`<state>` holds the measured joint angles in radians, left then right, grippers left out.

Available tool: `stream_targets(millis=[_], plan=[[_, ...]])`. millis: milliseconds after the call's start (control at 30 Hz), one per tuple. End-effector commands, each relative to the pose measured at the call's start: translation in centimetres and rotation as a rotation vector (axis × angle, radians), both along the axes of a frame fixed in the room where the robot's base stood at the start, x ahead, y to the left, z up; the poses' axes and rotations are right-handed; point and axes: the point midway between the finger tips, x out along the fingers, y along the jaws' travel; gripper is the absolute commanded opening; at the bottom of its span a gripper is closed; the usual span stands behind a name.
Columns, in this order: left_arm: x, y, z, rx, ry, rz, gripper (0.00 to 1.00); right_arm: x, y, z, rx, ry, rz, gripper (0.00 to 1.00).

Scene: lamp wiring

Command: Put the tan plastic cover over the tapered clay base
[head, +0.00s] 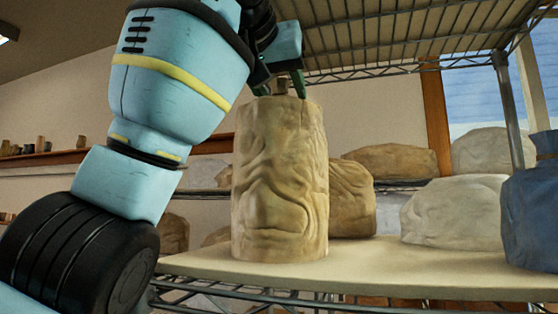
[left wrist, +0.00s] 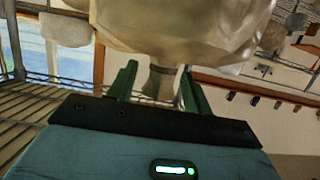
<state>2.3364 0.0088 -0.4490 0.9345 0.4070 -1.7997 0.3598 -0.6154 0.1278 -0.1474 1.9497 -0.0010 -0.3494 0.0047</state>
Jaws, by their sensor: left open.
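The tan plastic cover (head: 280,180) is a tall, wrinkled, upright form near the front left of the shelf; its lower edge appears to meet the shelf board. A small grey-brown knob (head: 282,86) stands at its top. My left gripper (head: 281,84) is above the cover, with its green fingers apart on either side of the knob. In the left wrist view the knob (left wrist: 160,80) sits between the two open fingers, with the pale cover (left wrist: 185,30) beyond it. The tapered clay base cannot be made out; whether it is inside the cover is hidden. My right gripper is not in view.
The cover stands on a beige shelf board (head: 400,272). A tan wrapped lump (head: 353,195) is close behind it. A white wrapped lump (head: 455,212) and a blue wrapped form (head: 532,205) stand to the right. A wire shelf (head: 390,40) hangs overhead near my gripper.

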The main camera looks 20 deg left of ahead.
Motion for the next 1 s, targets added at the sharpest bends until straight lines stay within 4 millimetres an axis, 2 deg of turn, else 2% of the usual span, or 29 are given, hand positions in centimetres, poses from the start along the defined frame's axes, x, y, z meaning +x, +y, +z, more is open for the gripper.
stream_targets(millis=[133, 400, 800, 1000], plan=[[1.38, -0.04, -0.51, 0.0, 0.003, 0.001, 0.5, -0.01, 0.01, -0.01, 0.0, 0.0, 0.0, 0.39], [1.56, -0.06, -0.53, 0.001, 0.001, 0.0, 0.5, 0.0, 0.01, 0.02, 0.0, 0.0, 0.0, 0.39], [1.56, -0.06, -0.55, 0.001, 0.002, 0.0, 0.0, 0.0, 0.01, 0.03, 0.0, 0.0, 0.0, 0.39], [1.56, -0.06, -0.54, 0.0, 0.001, 0.0, 0.0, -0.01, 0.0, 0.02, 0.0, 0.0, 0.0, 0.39]])
